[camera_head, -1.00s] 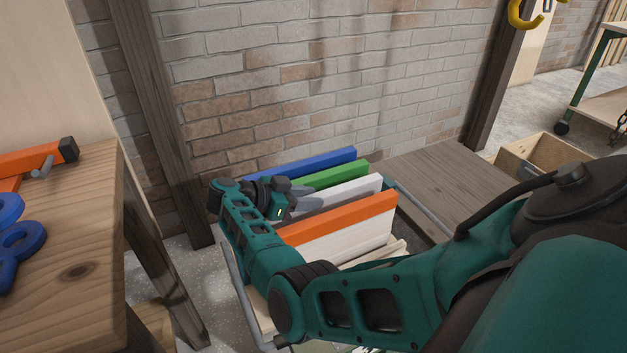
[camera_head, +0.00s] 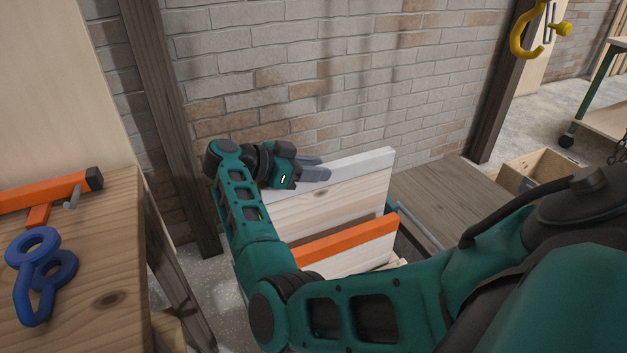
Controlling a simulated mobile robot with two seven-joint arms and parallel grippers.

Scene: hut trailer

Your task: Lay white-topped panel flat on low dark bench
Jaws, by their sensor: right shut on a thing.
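The white-topped panel (camera_head: 335,200) stands upright, raised above the orange-topped panel (camera_head: 345,243) in the rack. My right gripper (camera_head: 318,173) is shut on its white top edge near the left end. The panel's lower edge is hidden behind the orange-topped panel and my arm. The low dark bench (camera_head: 435,195) is to the right of the panel, against the brick wall, and its visible top is bare. My left gripper is not in view.
A wooden table (camera_head: 105,260) at the left holds an orange tool (camera_head: 45,192) and a blue ring-shaped piece (camera_head: 38,270). An open wooden box (camera_head: 540,170) is beyond the bench. A dark post (camera_head: 170,120) stands left of my right gripper.

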